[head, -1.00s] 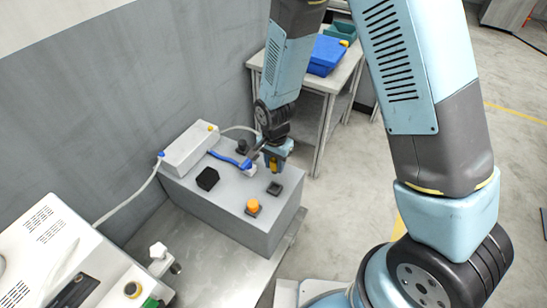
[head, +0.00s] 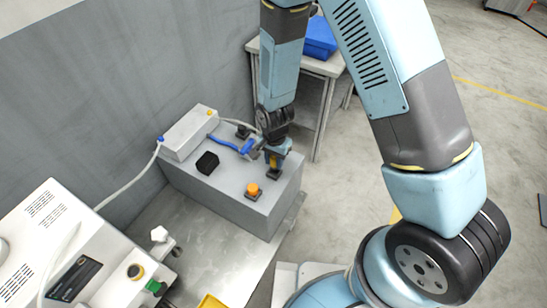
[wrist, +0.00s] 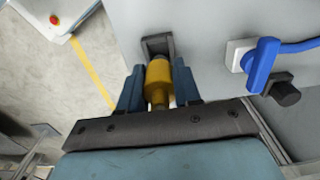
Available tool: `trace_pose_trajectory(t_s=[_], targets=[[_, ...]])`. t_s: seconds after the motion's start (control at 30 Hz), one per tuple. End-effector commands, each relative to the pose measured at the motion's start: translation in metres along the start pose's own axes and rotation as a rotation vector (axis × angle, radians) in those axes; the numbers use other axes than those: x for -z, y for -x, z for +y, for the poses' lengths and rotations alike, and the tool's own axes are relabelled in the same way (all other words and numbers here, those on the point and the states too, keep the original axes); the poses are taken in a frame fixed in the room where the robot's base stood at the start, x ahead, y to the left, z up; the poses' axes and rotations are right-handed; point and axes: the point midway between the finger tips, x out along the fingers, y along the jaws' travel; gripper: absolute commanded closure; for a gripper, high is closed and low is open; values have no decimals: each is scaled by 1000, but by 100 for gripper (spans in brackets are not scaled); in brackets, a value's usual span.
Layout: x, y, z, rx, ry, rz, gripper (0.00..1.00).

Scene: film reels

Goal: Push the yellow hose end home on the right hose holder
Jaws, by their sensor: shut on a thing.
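The yellow hose end (wrist: 158,74) is between the two blue fingers of my gripper (wrist: 158,90) in the wrist view. My gripper is shut on it. The right hose holder (wrist: 157,44), a dark square bracket, lies directly beyond the hose end's tip. The tip is at or in the holder; I cannot tell how deep it sits. In the head view the gripper largely covers the holder.
A blue hose connector (wrist: 262,64) sits on a white block just right of my gripper in the wrist view. On the grey box (head: 225,197) stand an orange knob (head: 253,188) and a black block (head: 207,162). A white box (head: 190,133) is at the back.

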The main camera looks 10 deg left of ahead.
Motion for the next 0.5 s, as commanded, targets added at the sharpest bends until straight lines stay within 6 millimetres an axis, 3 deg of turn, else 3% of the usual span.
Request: trace_pose_trajectory(t_s=[0.5], targets=[[-1, -8, 0, 0, 0, 0, 100]])
